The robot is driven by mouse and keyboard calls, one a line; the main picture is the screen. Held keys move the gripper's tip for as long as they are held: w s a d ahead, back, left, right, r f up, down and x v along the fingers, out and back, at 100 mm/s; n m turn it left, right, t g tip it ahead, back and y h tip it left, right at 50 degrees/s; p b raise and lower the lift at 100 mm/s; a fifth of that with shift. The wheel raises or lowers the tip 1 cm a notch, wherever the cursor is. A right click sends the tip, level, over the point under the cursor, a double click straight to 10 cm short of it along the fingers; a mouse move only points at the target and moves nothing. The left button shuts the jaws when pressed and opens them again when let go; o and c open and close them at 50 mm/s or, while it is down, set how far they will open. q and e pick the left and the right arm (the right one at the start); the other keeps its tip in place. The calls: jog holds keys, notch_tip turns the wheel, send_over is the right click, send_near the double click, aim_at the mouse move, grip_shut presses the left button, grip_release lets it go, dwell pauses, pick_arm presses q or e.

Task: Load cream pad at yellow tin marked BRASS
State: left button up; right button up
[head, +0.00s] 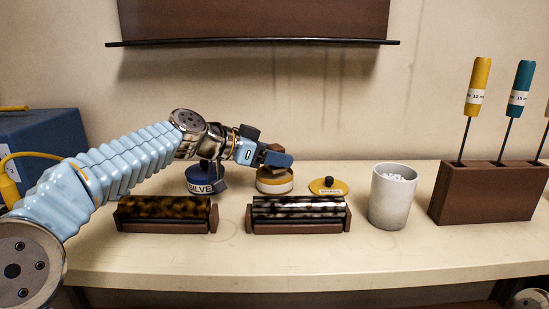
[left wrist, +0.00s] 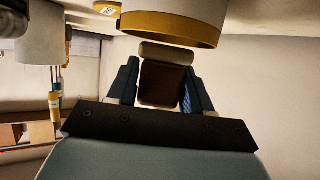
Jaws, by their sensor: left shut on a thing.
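The yellow and white tin (head: 275,186) stands on the bench, partly covered by my left gripper. A yellow lid (head: 328,187) with a dark knob and a small label lies to its right. My left gripper (head: 280,158) is over the tin. In the left wrist view, its fingers are shut on the brown block (left wrist: 162,84) of the cream pad (left wrist: 166,51). The pad's cream end faces the tin, which also shows there (left wrist: 172,27); whether they touch I cannot tell. My right gripper is not in view.
A blue tin (head: 203,185) stands left of the yellow one. In front are two brown cradles, one with a tortoiseshell-patterned roll (head: 164,207), one with a streaked silvery tube (head: 298,208). A white cup (head: 392,200) and a brown tool block (head: 485,193) stand right.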

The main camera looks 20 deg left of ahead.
aim_at(275, 146)
pick_arm(q)
notch_tip(275, 146, up, 3)
jog(key=shift+f+p, duration=0.1)
jog(key=shift+p, duration=0.7)
jog(key=shift+r, duration=1.15)
